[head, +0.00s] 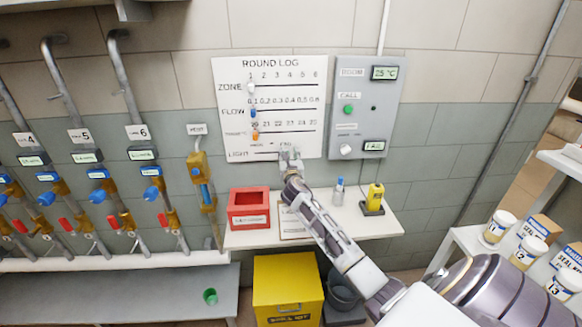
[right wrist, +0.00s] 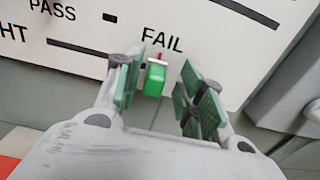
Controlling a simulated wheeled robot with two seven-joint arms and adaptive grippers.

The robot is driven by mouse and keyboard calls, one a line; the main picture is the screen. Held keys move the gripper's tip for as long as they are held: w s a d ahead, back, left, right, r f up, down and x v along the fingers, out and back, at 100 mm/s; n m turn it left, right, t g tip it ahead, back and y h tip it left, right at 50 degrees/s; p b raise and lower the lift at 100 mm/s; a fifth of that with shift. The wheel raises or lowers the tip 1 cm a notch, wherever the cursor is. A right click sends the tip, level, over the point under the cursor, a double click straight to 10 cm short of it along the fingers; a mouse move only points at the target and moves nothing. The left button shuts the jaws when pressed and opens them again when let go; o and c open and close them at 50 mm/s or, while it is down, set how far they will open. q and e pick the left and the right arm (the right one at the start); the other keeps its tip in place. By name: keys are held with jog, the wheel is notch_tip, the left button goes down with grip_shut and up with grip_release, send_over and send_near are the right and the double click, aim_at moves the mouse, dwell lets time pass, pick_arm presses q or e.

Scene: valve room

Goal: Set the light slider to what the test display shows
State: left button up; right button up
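The ROUND LOG board (head: 290,70) hangs on the wall with several slider rows; LIGHT is the lowest. My right gripper (head: 290,152) is in front of that row's right part and hides its knob in the head view. In the right wrist view the green light slider (right wrist: 154,79), with a red pointer, sits under the word FAIL. My right gripper (right wrist: 160,85) is open around it, the left finger close to the knob and a gap on the right. The test display (head: 374,146) on the grey panel appears to read FAIL. My left gripper is out of view.
Below the board, a white shelf (head: 385,228) holds a red box (head: 249,222), a clipboard (head: 292,230), a blue-capped bottle (head: 338,192) and a yellow device (head: 375,197). Valve pipes (head: 150,170) stand at left. Labelled cans (head: 497,228) stand at right.

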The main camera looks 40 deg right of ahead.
jog(key=v, duration=1.1)
jog(key=shift+s, duration=0.25)
jog(key=shift+f, duration=0.1)
dwell(0.6)
